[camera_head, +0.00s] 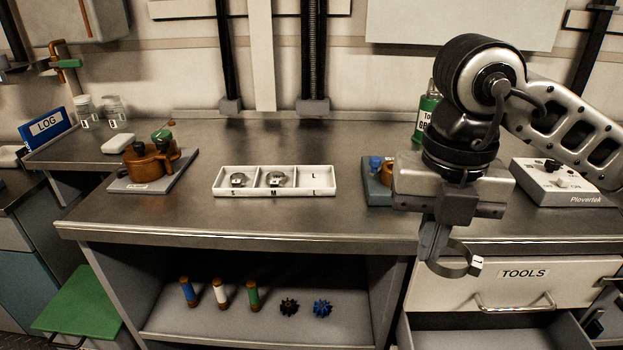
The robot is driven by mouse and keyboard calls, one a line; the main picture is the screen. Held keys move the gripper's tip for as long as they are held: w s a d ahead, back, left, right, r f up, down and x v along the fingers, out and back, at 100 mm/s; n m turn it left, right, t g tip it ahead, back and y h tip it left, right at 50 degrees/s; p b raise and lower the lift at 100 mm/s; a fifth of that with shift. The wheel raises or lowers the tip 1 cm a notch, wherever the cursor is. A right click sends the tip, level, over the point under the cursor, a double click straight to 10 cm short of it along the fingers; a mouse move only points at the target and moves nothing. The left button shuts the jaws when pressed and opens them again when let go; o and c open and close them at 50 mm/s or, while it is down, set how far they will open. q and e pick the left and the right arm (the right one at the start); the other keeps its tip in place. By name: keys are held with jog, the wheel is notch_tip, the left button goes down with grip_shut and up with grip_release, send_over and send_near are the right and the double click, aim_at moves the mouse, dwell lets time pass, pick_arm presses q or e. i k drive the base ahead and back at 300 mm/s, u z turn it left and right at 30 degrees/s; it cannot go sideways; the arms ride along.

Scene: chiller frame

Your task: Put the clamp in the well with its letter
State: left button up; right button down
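A white tray (275,194) with three wells stands on the bench, left of the gripper. The left well holds a clamp (239,180) and the middle well holds another clamp (276,179). The right well (314,181) is empty. Small letters mark the wells. My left gripper is out of view.
A brown device on a grey plate (150,168) stands left of the tray. A blue-grey base (376,190) stands close to its right, partly behind my gripper. A white control box (565,183) is farther right.

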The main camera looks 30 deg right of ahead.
aim_at(314, 183)
jog(key=i, duration=0.95)
